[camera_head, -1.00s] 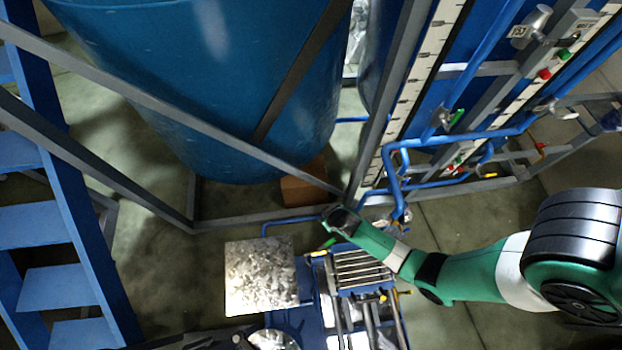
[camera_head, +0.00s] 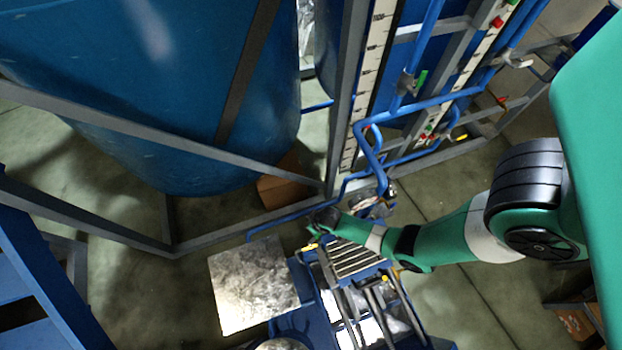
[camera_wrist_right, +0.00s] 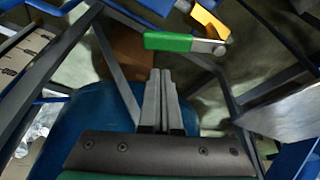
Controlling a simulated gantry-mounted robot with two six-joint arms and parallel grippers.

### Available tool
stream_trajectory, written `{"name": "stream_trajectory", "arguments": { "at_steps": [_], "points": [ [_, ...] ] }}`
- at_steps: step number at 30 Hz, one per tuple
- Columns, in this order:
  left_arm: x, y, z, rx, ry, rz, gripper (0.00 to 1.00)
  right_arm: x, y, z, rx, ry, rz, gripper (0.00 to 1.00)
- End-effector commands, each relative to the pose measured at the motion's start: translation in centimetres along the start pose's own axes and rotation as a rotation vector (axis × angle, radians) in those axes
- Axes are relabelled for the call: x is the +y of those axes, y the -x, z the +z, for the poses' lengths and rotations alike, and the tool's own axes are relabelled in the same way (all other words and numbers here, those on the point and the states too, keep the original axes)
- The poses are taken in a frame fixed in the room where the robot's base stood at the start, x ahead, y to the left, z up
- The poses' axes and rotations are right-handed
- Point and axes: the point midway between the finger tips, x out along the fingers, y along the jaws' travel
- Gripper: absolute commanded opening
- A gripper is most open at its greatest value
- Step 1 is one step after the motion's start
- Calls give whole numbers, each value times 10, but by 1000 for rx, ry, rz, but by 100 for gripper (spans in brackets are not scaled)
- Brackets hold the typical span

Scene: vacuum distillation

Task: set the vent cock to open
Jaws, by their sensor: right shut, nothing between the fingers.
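In the right wrist view, a cock with a flat green handle (camera_wrist_right: 168,42) lies just beyond my right gripper (camera_wrist_right: 161,74). Its metal end points right. I cannot tell for certain that this is the vent cock. The right gripper's two fingers are together with nothing between them, their tips a little below the green handle and apart from it in the picture. In the head view, the right arm reaches in from the right, its hand (camera_head: 325,218) beside the pipework; the fingertips are hard to make out there. My left gripper is in neither view.
A yellow handle (camera_wrist_right: 208,20) sits close beside the green one. A large blue tank (camera_head: 170,100), grey frame bars (camera_head: 190,147) and blue pipes (camera_head: 372,150) crowd the area. A blue bench (camera_head: 318,318) with a metal plate (camera_head: 252,285) stands below. Floor shows between.

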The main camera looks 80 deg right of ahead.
Motion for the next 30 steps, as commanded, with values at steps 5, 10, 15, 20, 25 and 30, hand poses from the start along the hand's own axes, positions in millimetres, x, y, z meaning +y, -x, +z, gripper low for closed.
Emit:
{"name": "stream_trajectory", "arguments": {
  "at_steps": [5,10,15,20,25,30],
  "points": [
    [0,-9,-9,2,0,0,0,0,11,18,0,1,-1,0],
    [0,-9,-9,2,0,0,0,0,11,22,1,-1,0,0],
    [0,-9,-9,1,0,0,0,0,11,22,1,-1,0,0],
    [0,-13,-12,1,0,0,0,2,16,30,-1,0,0,0],
    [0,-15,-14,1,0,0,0,2,19,44,0,0,0,0],
    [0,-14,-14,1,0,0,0,2,18,44,0,-1,0,0]
  ]
}}
